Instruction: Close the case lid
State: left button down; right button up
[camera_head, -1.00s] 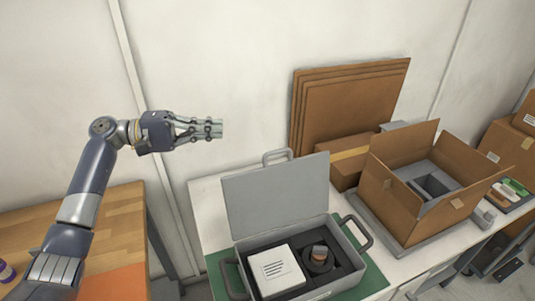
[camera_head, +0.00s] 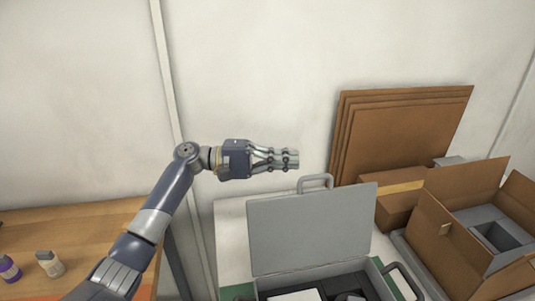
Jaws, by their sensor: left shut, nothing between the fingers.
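The grey case (camera_head: 380,283) stands on the white worktop with its lid (camera_head: 312,230) raised upright at the back. A handle (camera_head: 315,181) sticks up from the lid's top edge. Only the back of the case's inside shows, with a white box (camera_head: 295,296) and part of a dark round item in it; the front is cut off by the frame's lower edge. My left gripper (camera_head: 296,159) is shut and empty. In the picture it is just above and left of the lid handle, apart from it. My right gripper is out of view.
An open cardboard box (camera_head: 465,235) with a grey insert stands right of the case. Flat cardboard sheets (camera_head: 400,135) lean on the wall behind a closed carton (camera_head: 400,205). A wooden table (camera_head: 85,235) with small bottles (camera_head: 50,264) is at left.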

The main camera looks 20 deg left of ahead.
pick_arm(q)
jog(key=s+d, duration=0.1)
jog(key=d+p, duration=0.1)
jog(key=s+d+p, duration=0.1)
jog(key=d, duration=0.1)
jog(key=shift+s+r, duration=0.1)
jog(key=shift+s, duration=0.2)
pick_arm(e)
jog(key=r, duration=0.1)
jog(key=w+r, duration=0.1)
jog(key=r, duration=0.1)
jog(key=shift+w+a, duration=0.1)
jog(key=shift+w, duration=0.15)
pick_arm(q)
jog(key=shift+d, duration=0.1)
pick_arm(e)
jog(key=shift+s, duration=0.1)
